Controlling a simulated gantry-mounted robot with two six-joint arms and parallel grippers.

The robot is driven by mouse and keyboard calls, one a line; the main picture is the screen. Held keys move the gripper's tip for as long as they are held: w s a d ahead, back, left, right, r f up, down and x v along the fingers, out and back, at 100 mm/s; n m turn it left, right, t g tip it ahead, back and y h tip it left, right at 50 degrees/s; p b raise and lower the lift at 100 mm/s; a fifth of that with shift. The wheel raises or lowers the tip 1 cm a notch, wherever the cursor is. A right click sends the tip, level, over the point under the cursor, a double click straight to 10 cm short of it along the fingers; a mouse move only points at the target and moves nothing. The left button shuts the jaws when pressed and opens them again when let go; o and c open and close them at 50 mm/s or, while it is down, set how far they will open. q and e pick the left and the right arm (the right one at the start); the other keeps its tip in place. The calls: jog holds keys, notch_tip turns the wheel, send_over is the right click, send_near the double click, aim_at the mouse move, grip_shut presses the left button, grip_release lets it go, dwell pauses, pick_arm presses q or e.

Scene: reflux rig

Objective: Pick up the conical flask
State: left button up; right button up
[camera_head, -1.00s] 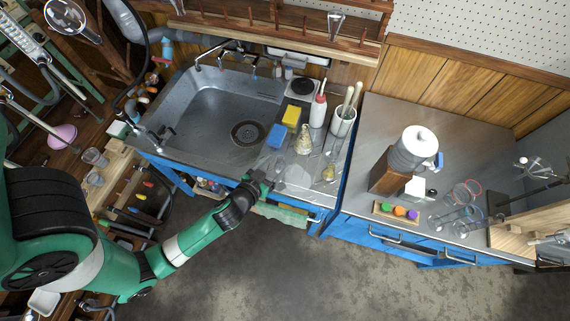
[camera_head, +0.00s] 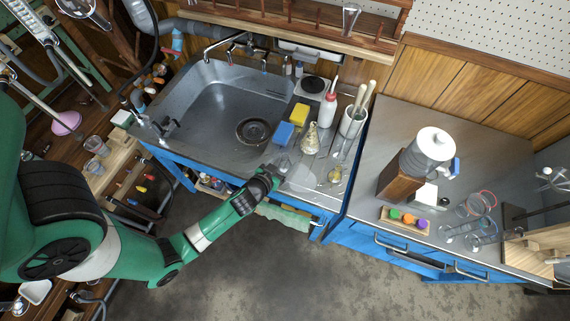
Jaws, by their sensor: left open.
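A clear glass vessel (camera_head: 283,162), probably the conical flask, stands on the steel drainboard to the right of the sink. It is faint, so its exact shape is hard to tell. My left gripper (camera_head: 274,174) is open at the drainboard's front edge, right beside this glass. The fingers are small and dark here, and I cannot tell whether they touch it. A cone-shaped, pale yellowish vessel (camera_head: 311,141) stands farther back. My right gripper is not in view.
A blue sponge (camera_head: 283,134), a yellow sponge (camera_head: 299,114), a white bottle with a red top (camera_head: 328,109) and a white pot of tools (camera_head: 353,123) stand around. A small yellowish glass (camera_head: 335,175) is to the right. The sink basin (camera_head: 215,105) is at the left.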

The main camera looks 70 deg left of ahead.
pick_arm(q)
jog(key=b+x, duration=0.1)
jog(key=x, duration=0.3)
jog(key=shift+w+a+f, duration=0.1)
jog(key=shift+a+f, duration=0.15)
jog(key=shift+f, duration=0.05)
grip_shut()
